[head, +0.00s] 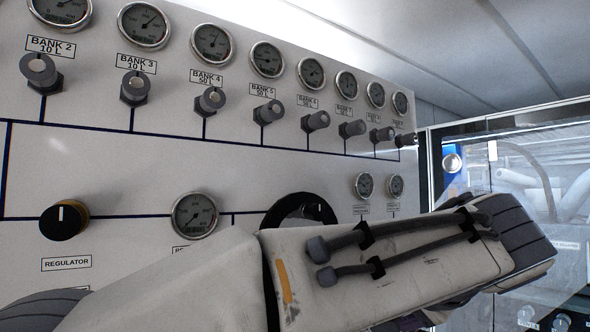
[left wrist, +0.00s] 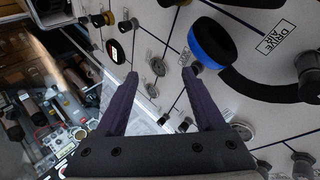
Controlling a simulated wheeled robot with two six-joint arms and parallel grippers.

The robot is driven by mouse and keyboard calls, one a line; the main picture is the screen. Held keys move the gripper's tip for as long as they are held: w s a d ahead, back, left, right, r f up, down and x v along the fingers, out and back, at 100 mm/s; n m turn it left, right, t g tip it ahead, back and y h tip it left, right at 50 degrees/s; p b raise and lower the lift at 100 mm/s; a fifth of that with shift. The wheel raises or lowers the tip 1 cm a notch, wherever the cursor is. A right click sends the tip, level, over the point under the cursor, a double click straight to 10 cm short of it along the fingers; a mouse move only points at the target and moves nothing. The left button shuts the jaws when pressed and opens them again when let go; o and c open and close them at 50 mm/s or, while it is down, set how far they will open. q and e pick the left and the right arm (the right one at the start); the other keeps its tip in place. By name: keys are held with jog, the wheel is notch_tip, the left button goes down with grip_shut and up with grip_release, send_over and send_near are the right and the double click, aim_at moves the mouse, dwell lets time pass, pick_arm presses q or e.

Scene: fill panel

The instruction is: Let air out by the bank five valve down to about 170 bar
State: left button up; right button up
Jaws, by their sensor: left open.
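In the head view the bank five valve (head: 268,112) is a grey knob on the white panel, under its BANK 5 label (head: 262,91). The bank five gauge (head: 266,59) is above it; its reading is too small to tell. My left arm crosses the lower part of the head view, below the valve row and apart from the bank five valve. In the left wrist view my left gripper (left wrist: 162,74) is open, with nothing between its purple fingers. I cannot tell which knob there is bank five. My right gripper is not in view.
Neighbouring valves are bank four (head: 210,101) to the left and bank six (head: 316,121) to the right. Below are a black regulator knob (head: 64,220) and a gauge (head: 195,215). A glass-fronted cabinet (head: 515,165) stands at the right. The left wrist view shows a DRIVE AIR label (left wrist: 288,33).

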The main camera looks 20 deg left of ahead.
pick_arm(q)
notch_tip(320, 180, up, 17)
jog(key=a+n+t+y+p, duration=0.1)
jog(key=n+t+y+p, duration=0.1)
jog(key=n+y, duration=0.25)
jog(key=n+g+y+p, duration=0.2)
jog(key=n+y, duration=0.3)
jog(key=n, duration=0.6)
send_near(277, 110)
jog(key=x, duration=0.7)
jog(key=shift+a+r+p, duration=0.15)
jog(key=shift+a+p, duration=0.15)
jog(key=shift+a, duration=0.05)
jog(key=shift+w+a+m, duration=0.25)
jog(key=shift+w+a, duration=0.25)
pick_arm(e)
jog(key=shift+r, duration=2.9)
pick_arm(q)
grip_shut()
